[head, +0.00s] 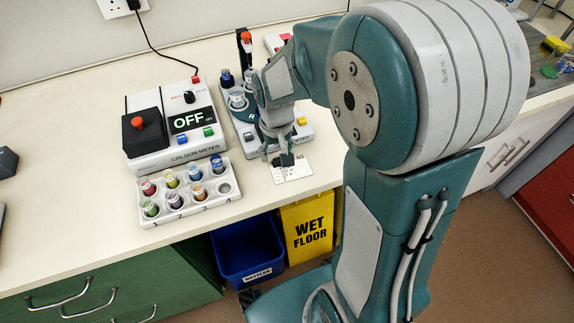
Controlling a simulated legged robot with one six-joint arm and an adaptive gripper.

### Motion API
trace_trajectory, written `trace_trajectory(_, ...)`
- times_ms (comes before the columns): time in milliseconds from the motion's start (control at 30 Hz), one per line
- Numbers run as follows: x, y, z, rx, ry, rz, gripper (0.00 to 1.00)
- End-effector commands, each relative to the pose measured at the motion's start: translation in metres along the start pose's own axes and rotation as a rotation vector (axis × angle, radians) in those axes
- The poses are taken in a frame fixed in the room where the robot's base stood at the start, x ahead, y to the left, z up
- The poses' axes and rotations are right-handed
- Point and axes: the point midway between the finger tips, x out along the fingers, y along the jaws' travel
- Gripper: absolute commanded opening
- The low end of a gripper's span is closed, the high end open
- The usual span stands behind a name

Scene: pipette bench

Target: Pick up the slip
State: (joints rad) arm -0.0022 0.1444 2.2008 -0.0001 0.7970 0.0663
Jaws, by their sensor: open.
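The slip (296,174) is a small white card with faint dark markings, lying flat on the bench near its front edge. My gripper (284,160) points down over the slip's back left part and hides some of it. Its dark fingertips are open. I cannot tell whether they touch the slip or hover just above it.
The colour meter (165,155), its display reading OFF, stands left, with a white rack (190,205) of several coloured vials before it. Another instrument (240,110) stands behind my gripper. A blue bin (248,250) and yellow wet-floor sign (308,228) are below the bench edge.

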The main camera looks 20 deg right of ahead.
Motion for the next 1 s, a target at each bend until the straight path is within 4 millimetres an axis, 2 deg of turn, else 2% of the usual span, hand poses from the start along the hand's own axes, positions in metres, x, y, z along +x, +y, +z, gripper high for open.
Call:
trace_trajectory(33,0.009,0.001,0.001,0.0,-0.004,0.0,0.74)
trace_trajectory(167,0.023,0.0,0.001,0.0,-0.003,0.0,0.74)
trace_trajectory(433,0.025,0.0,0.0,0.0,0.001,0.0,0.74)
trace_trajectory(467,0.025,0.0,0.0,0.0,0.001,0.0,0.61)
trace_trajectory(500,0.025,0.0,0.0,0.0,0.001,0.0,0.43)
trace_trajectory(600,0.025,0.0,0.0,0.0,0.001,0.0,0.11)
trace_trajectory(633,0.025,0.0,0.0,0.0,0.0,0.0,0.07)
trace_trajectory(1000,0.025,0.0,0.001,0.0,-0.002,0.0,0.07)
